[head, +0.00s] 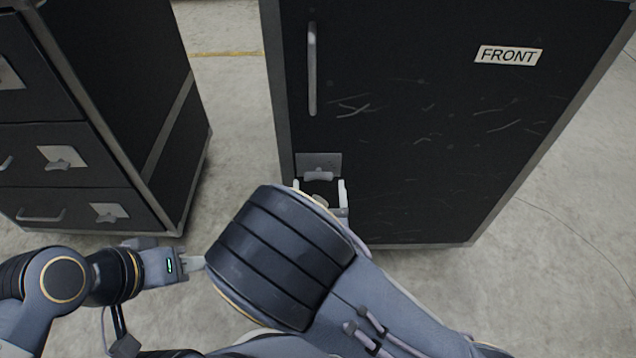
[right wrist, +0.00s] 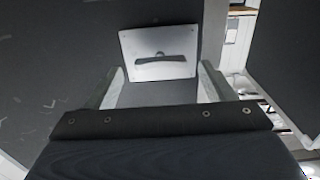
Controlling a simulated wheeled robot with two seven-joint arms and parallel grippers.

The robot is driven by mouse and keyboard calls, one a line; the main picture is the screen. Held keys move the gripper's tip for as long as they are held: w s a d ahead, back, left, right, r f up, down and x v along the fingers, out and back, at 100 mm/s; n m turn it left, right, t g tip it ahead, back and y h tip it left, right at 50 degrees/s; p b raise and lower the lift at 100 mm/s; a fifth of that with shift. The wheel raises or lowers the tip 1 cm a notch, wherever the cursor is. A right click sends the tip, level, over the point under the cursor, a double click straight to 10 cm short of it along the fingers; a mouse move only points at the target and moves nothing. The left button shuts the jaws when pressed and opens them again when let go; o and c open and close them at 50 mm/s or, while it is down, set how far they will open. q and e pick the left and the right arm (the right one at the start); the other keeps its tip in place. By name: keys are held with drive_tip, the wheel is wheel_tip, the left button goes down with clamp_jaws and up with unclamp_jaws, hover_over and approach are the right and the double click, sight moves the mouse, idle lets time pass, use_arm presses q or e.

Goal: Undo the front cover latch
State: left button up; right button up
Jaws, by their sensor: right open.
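The front cover (head: 430,100) is the black panel with a white FRONT label (head: 508,55). Its latch (head: 318,168) is a metal plate with a small turn handle, low near the panel's left edge. In the right wrist view the latch (right wrist: 160,52) shows ahead of the fingers, its handle lying along the plate's length. My right gripper (head: 320,188) is open at the latch, one finger toward each side of it; I cannot tell if they touch anything. My left gripper (head: 195,263) is at lower left, away from the cover; its fingertips are partly hidden by my right arm.
A vertical grey handle (head: 312,68) sits above the latch on the cover. Another black case with drawers (head: 85,165) stands at the left, with latches (head: 63,158) on its drawers. Bare concrete floor (head: 228,110) lies between the two cases.

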sight(319, 175)
drive_tip(key=shift+w, duration=1.3)
drive_tip(key=c, duration=1)
